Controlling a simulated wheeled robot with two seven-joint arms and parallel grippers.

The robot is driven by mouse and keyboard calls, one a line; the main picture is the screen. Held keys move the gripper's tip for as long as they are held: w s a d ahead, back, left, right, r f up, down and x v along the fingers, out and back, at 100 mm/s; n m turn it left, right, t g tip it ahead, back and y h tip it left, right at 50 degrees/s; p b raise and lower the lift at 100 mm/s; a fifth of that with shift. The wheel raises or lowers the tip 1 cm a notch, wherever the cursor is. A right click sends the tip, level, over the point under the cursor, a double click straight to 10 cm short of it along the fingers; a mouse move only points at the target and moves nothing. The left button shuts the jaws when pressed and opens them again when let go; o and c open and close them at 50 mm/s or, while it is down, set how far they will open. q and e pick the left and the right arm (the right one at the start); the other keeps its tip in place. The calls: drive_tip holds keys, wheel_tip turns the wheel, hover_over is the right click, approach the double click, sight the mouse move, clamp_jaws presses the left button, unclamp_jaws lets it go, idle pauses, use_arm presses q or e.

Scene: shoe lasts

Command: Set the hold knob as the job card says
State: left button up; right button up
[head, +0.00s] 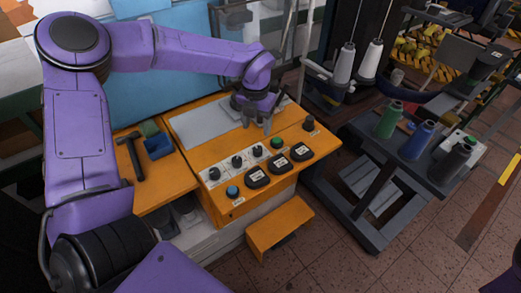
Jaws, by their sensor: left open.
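Several black knobs on white plates sit in a slanted row on the orange console (190,146): a left knob (214,174), a middle knob (237,161) and a right knob (257,150). Their labels are too small to read, so I cannot tell which is the hold knob or where each pointer stands. My left gripper (256,125) is open and empty, fingers down, above the console just behind the right knob. No readable job card shows. My right gripper is out of view.
A hammer (131,156) and blue bin (158,146) lie left. A dark stand (380,165) with thread spools (418,140) stands right.

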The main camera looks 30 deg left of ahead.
sight(258, 148)
use_arm(q)
drive_tip(key=f, duration=0.3)
drive_tip(key=f+p, duration=0.1)
drive_tip(key=f, duration=0.2)
drive_tip(key=f+p, duration=0.1)
drive_tip(key=f, duration=0.3)
drive_tip(key=shift+w+a, duration=0.15)
drive_tip(key=shift+w, duration=0.25)
drive_tip(key=shift+s+f, duration=0.15)
drive_tip(key=shift+f, duration=0.2)
drive_tip(key=shift+w+f, duration=0.15)
drive_tip(key=shift+w, duration=0.05)
drive_tip(key=c, duration=1)
